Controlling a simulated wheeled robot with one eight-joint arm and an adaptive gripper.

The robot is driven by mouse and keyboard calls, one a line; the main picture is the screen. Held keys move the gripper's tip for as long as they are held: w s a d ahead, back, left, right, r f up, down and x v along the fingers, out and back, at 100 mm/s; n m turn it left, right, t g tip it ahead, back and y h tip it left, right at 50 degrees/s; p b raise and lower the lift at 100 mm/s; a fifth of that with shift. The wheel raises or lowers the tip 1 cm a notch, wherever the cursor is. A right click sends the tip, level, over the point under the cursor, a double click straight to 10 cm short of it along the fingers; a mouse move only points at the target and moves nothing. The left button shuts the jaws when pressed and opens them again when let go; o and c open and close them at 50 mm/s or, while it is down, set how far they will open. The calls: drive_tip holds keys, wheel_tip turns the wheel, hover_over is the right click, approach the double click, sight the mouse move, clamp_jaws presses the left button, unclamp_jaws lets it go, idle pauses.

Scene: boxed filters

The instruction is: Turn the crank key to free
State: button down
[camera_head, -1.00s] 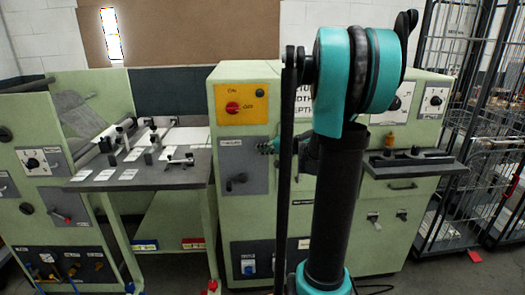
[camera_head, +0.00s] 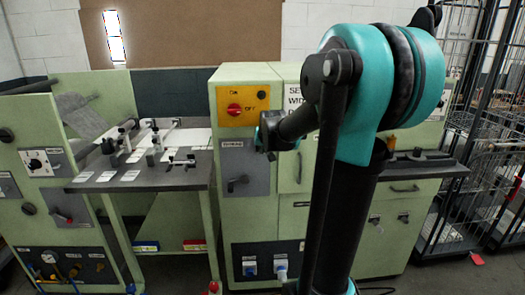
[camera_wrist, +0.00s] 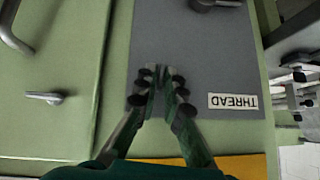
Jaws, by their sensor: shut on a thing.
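The black crank key (camera_head: 238,184) sits on a grey panel (camera_head: 262,180) with a label reading THREAD, on the front of the green machine. In the wrist view its dark knob (camera_wrist: 215,3) is cut off by the top edge. My gripper (camera_wrist: 160,75) is in front of this panel, beside the label (camera_wrist: 232,101) and apart from the crank key. The fingers converge, with the tips close together. What is between them cannot be made out. In the head view my gripper (camera_head: 264,136) is by the panel's upper right, partly hidden by my arm.
A yellow panel with a red knob (camera_head: 234,109) is above the grey panel. A small silver handle (camera_wrist: 45,97) and a curved bar handle (camera_wrist: 14,28) are on the green surface at the wrist view's left. A grey worktable (camera_head: 90,185) stands left of the machine.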

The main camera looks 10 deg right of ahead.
drive_tip(key=shift+a+h, duration=0.1)
drive_tip(key=shift+h, duration=0.3)
drive_tip(key=shift+n, duration=0.3)
drive_tip(key=c, duration=1.8)
unclamp_jaws()
drive_tip(key=shift+o, duration=0.2)
drive_tip(key=v, duration=1.2)
drive_tip(key=shift+w+a, duration=0.15)
drive_tip(key=shift+a, duration=0.05)
